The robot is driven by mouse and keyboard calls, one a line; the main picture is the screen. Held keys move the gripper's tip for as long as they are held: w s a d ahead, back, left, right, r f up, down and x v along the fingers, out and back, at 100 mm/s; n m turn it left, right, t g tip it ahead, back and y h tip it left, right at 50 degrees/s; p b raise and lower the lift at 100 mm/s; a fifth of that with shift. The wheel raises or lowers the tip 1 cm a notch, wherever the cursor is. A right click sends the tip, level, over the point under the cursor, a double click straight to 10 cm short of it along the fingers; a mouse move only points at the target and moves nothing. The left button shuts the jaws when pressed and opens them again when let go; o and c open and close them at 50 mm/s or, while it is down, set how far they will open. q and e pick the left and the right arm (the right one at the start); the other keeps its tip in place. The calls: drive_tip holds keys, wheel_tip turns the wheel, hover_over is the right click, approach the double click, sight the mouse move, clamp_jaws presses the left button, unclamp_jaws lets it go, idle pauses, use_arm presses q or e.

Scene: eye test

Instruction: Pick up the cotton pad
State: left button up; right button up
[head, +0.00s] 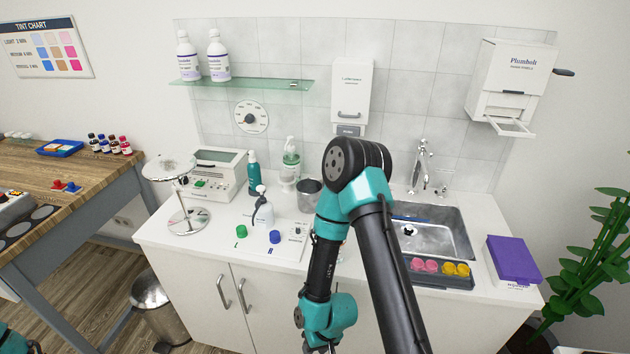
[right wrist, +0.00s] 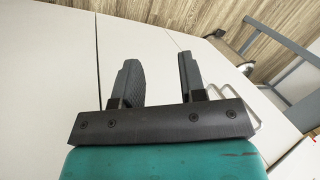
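I cannot make out a cotton pad in either view. My right arm reaches down in front of the white cabinet, and its gripper (right wrist: 158,72) is open and empty in the right wrist view, with a clear gap between the two dark fingers. In the head view the right gripper (head: 322,347) is mostly cut off at the bottom edge, below the countertop. My right arm hides the middle of the counter and part of the sink. Only a bit of my left arm shows at the lower left corner, and its gripper is out of view.
The white counter (head: 165,238) holds a mirror stand (head: 188,222), a pump bottle (head: 263,213), a metal cup (head: 309,194), a sink (head: 440,243), a tray of pink and yellow items (head: 425,281) and a purple box (head: 513,259). A metal bin (head: 150,295) stands on the floor.

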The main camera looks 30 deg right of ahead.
drive_tip(key=shift+o, duration=0.3)
drive_tip(key=o, duration=0.9)
drive_tip(key=shift+w, duration=0.1)
